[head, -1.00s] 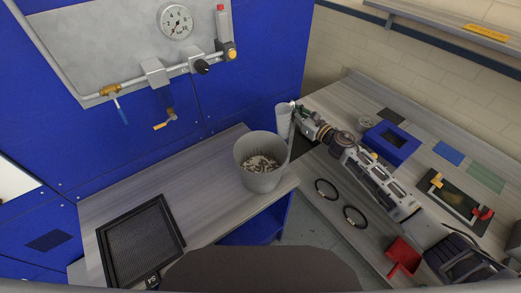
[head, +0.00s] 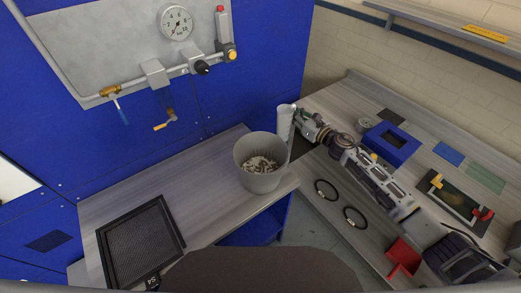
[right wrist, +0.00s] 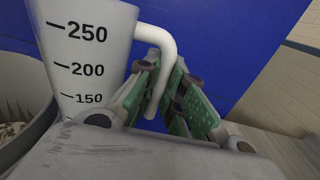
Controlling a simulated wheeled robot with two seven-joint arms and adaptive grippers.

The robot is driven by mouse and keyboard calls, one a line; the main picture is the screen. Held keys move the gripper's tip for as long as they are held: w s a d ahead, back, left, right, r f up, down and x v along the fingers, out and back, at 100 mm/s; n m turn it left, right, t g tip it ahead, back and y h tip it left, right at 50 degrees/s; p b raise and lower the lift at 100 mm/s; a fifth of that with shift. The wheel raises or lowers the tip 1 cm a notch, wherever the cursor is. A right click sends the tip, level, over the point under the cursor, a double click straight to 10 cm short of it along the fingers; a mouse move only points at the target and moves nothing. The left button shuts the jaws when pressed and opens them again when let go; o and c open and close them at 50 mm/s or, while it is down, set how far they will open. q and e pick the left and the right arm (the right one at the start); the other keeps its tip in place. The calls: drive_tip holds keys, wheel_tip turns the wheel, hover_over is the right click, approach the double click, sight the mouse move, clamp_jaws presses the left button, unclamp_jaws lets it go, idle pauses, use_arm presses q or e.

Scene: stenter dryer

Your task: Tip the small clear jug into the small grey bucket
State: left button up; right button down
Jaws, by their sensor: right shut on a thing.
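The small jug (head: 284,123), whitish and translucent, is held close to upright just beyond the right rim of the small grey bucket (head: 262,182). My right gripper (head: 297,112) is shut on the jug's handle. In the right wrist view the jug (right wrist: 88,50) shows black marks for 250, 200 and 150, and the green fingers (right wrist: 165,95) close around its white handle. The bucket stands on the grey bench with pale bits inside. Its rim (right wrist: 45,125) shows at the left of the right wrist view. The jug's contents are hidden. My left gripper is out of view.
A black mesh tray (head: 142,243) lies on the bench at the left. Behind is a blue panel with a gauge (head: 176,22) and valves. The right bench (head: 345,100) holds two black rings, a blue box (head: 391,144) and a red scoop (head: 403,256).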

sight(295, 105)
wheel_tip(295, 105, up, 2)
drive_tip(key=shift+p, duration=0.65)
drive_tip(key=shift+r, duration=1.05)
